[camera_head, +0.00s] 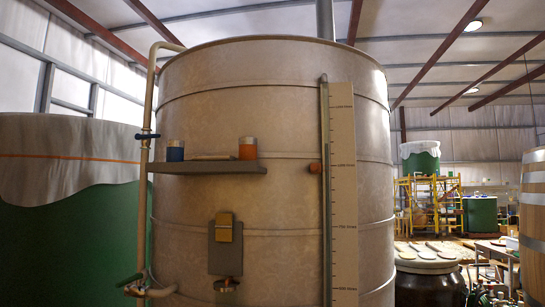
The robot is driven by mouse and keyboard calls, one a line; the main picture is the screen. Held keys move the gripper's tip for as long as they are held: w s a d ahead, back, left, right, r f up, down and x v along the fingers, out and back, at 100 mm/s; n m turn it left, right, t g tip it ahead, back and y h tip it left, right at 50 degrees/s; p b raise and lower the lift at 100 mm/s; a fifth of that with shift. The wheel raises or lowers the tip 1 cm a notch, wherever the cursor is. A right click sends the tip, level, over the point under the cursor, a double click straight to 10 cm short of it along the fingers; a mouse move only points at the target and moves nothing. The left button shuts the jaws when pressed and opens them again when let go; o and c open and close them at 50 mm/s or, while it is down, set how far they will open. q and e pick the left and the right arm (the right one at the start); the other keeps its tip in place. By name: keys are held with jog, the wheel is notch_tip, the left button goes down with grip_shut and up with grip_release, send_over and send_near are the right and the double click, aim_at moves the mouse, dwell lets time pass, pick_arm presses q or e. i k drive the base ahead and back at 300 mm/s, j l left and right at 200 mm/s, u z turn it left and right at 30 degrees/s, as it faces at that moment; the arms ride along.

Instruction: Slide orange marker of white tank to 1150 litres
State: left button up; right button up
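The white tank (270,120) is a large pale cylinder that fills the middle of the view. A pale scale board (343,200) stands upright on its right side, with printed litre labels too small to read surely. A dark vertical rod (325,240) runs along the board's left edge. The small orange marker (315,167) sits at this rod, about level with the second label from the top, which looks like 1000 litres. The top label looks like 1250. Neither of my grippers is in view.
A grey shelf (207,168) juts from the tank with a blue jar (175,152) and an orange jar (247,150). A pipe (145,200) with a blue valve runs down the left. A green tank (75,240) stands left; a dark jar (430,285) stands right.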

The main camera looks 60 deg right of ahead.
aim_at(315, 168)
jog(key=z, duration=1.55)
jog(key=i+j+z, duration=0.15)
jog(key=j+z, duration=0.75)
jog(key=j, duration=0.25)
jog(key=j+z, duration=0.45)
jog(key=j, duration=0.2)
